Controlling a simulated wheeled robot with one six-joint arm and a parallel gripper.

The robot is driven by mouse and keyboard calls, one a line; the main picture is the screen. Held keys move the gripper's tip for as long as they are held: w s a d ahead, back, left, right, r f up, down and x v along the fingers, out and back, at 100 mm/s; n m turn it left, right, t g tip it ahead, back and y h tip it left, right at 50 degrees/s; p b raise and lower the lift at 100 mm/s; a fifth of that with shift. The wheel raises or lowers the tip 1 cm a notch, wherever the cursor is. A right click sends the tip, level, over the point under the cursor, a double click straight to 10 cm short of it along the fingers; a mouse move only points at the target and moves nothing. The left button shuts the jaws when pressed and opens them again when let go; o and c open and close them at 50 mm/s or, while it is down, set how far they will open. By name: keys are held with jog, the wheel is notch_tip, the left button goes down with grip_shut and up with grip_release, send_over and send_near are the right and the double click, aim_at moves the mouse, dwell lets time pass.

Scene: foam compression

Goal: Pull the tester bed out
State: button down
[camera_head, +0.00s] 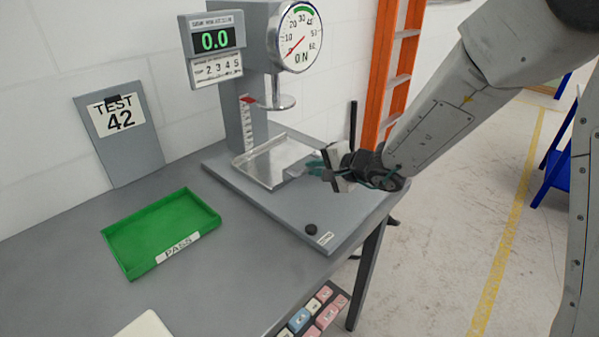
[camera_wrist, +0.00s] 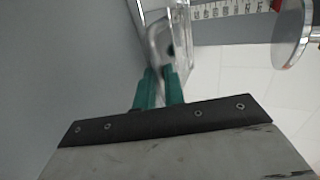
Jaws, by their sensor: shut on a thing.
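The tester bed (camera_head: 268,164), a shiny metal tray with low raised edges, sits on the grey tester base (camera_head: 290,215) below the round press plate (camera_head: 275,103). My gripper (camera_head: 312,169) is at the bed's right front side. In the wrist view its two green fingertips (camera_wrist: 158,88) are closed around the bed's curved metal handle (camera_wrist: 154,38). The bed itself shows only partly in that view, at the top. No foam lies on the bed.
A green PASS tray (camera_head: 207,215) lies left of the tester. A TEST 42 board (camera_head: 122,135) leans on the wall. A pale block (camera_head: 145,326) is at the table's front. An orange ladder (camera_head: 400,70) stands behind the tester.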

jog(key=shift+s+d, duration=1.8)
jog(key=shift+d, duration=0.5)
jog(key=shift+s+d, duration=1.75)
jog(key=shift+d, duration=0.6)
jog(key=shift+s+d, duration=1.8)
jog(key=shift+d, duration=0.5)
jog(key=c, duration=1.9)
grip_release()
jog(key=shift+s+d, duration=0.15)
jog(key=shift+d, duration=0.05)
jog(key=o, duration=0.6)
jog(key=shift+a, duration=0.1)
